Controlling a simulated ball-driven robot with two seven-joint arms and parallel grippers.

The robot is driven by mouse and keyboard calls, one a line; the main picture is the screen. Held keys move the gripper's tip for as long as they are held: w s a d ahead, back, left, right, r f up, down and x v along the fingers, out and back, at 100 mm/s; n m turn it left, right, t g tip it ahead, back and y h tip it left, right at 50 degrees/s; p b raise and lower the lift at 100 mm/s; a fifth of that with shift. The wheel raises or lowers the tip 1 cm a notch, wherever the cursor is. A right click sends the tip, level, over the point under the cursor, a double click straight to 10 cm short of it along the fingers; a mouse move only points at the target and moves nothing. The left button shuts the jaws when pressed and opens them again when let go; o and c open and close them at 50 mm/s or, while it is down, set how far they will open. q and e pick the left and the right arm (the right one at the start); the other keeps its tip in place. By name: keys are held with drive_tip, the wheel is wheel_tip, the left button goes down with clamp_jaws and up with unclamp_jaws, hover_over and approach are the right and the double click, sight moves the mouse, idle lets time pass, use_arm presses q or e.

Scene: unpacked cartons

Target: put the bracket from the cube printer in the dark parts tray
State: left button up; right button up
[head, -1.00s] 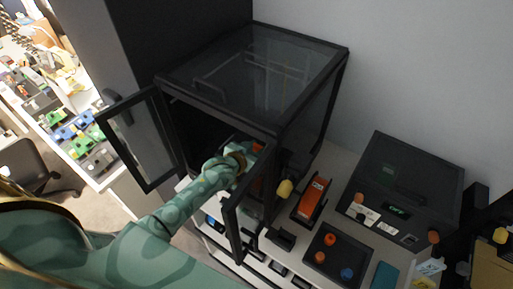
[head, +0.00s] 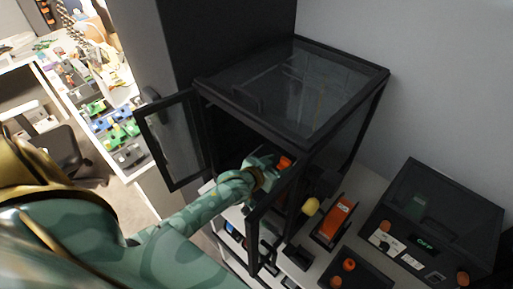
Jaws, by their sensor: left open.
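The cube printer (head: 288,120) is a black-framed enclosure with a clear top, and both front doors stand open. My left gripper (head: 272,165) reaches in through the front opening and is open. A small orange piece (head: 285,162), which looks like the bracket, shows right at its fingertips inside the printer. I cannot tell whether the fingers touch it, and its lower part is hidden. The dark parts tray (head: 374,279) lies at the bottom edge of the head view, partly cut off, with orange round parts (head: 348,265) in it. My right gripper is not in view.
The open left door (head: 175,140) and right door (head: 262,225) flank my left arm. A yellow knob-like part (head: 311,206) and an orange block in a dark holder (head: 340,212) stand between printer and tray. A second dark machine (head: 440,210) is at the right.

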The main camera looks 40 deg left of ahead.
use_arm(q)
drive_tip(key=shift+o, duration=0.3)
drive_tip(key=v, duration=1.1)
drive_tip(key=shift+s+a+p, duration=0.2)
drive_tip(key=shift+s+p, duration=0.25)
drive_tip(key=shift+o, duration=0.2)
drive_tip(key=shift+w+r, duration=0.1)
drive_tip(key=shift+r, duration=0.15)
drive_tip(key=w+d+r+m+h+b, duration=0.15)
drive_tip(key=w+r+b, duration=0.3)
drive_tip(key=w, duration=0.55)
drive_tip(key=f+g, duration=0.1)
drive_tip(key=s+f+n+g+y, duration=0.1)
drive_tip(key=f, duration=0.1)
drive_tip(key=s+f+g+y, duration=0.1)
drive_tip(key=g, duration=0.1)
drive_tip(key=shift+f+p, duration=0.3)
drive_tip(key=shift+a+f+n, duration=0.1)
drive_tip(key=shift+f+n, duration=0.15)
drive_tip(key=shift+f, duration=0.1)
drive_tip(key=x, duration=0.2)
drive_tip(key=b+x, duration=0.1)
drive_tip(key=x, duration=0.4)
drive_tip(key=shift+w+d+r+b, duration=0.2)
drive_tip(key=shift+d+r+b, duration=0.1)
drive_tip(key=shift+r+b, duration=0.1)
drive_tip(key=c, duration=1.1)
